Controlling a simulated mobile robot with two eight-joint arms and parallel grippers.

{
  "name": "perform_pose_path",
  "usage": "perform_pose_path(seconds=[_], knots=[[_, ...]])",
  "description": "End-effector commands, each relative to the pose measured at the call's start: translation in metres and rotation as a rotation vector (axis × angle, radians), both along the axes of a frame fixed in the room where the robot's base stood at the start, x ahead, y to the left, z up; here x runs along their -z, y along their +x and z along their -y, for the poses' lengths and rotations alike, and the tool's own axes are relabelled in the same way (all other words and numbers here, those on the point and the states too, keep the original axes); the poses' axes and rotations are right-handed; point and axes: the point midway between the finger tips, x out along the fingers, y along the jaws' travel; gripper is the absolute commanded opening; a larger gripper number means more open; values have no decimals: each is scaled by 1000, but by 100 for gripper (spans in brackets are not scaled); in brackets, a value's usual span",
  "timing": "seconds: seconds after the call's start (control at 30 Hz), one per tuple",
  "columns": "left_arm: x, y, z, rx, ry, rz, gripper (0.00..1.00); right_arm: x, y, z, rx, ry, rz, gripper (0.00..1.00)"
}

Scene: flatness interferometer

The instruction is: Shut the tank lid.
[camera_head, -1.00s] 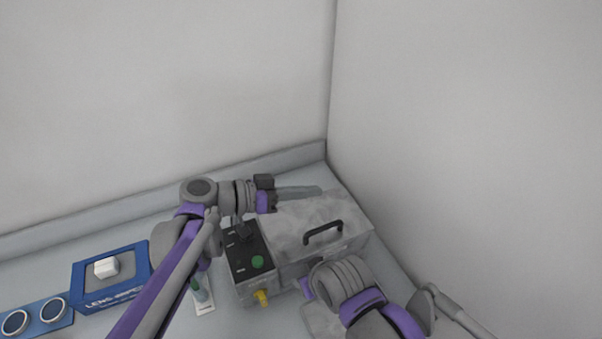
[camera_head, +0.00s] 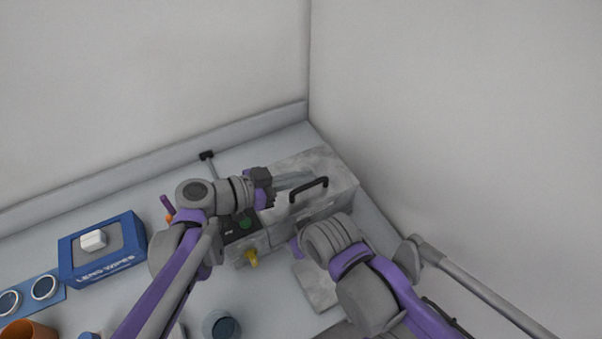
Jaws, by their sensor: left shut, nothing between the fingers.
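The tank (camera_head: 305,217) is a mottled grey box in the back corner of the bench. Its lid (camera_head: 305,165) has a black bar handle (camera_head: 308,190) and looks flat on top of the tank; I cannot tell if a thin gap is left at the seam. My right arm's wrist stands in front of the tank's near right side. It hides its own fingers, so their state does not show.
A blue lens wipes box (camera_head: 103,262) and an orange cup (camera_head: 28,331) are at left. Walls close in behind and right of the tank.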

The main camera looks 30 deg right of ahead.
Motion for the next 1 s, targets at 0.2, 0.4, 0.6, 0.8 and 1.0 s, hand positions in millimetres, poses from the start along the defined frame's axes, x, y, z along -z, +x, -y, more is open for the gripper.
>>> perform_pose_path(seconds=[0.2,0.4,0.6,0.8,1.0], knots=[[0,0,0,0,0,0,0,0,0,0,0,0,0,49],[-1,1,-4,0,0,-1,0,0,0,0,0,0,0,49],[-9,3,-36,-5,1,-1,0,1,0,0,0,0,-1,49],[-19,6,-75,-5,1,-1,0,2,-1,0,0,0,-2,49],[-26,7,-99,-2,0,0,0,3,-1,0,0,0,-2,49]])
